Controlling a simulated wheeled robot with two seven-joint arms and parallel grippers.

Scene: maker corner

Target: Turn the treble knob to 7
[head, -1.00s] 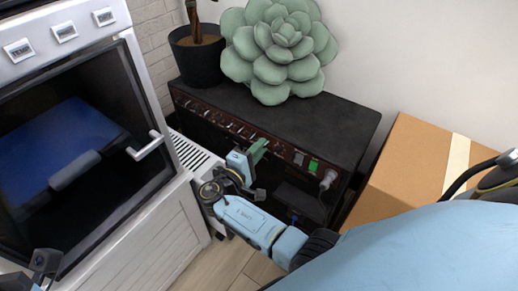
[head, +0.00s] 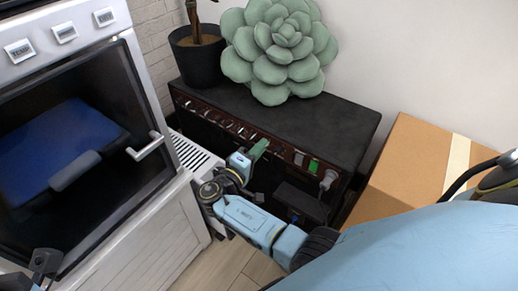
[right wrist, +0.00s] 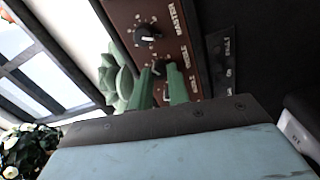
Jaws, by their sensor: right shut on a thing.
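A black amplifier (head: 300,118) has a dark red front panel with a row of knobs. My right gripper (head: 262,147) reaches this panel with its green fingers. In the right wrist view the right gripper (right wrist: 160,72) is shut on a small dark knob (right wrist: 158,67), with one finger on each side. The fingers hide part of this knob, and its label is too blurred to read surely as treble. Its pointer setting cannot be read. The neighbouring knob, labelled MASTER (right wrist: 147,33), is free. My left gripper's fingers do not show.
A white oven (head: 110,225) with a bar handle stands close on the left. A cardboard box (head: 415,160) stands on the right. A plant pot (head: 198,62) and a green succulent-shaped cushion (head: 275,60) sit on the amplifier. A plug (head: 328,179) sticks out of the panel's right end.

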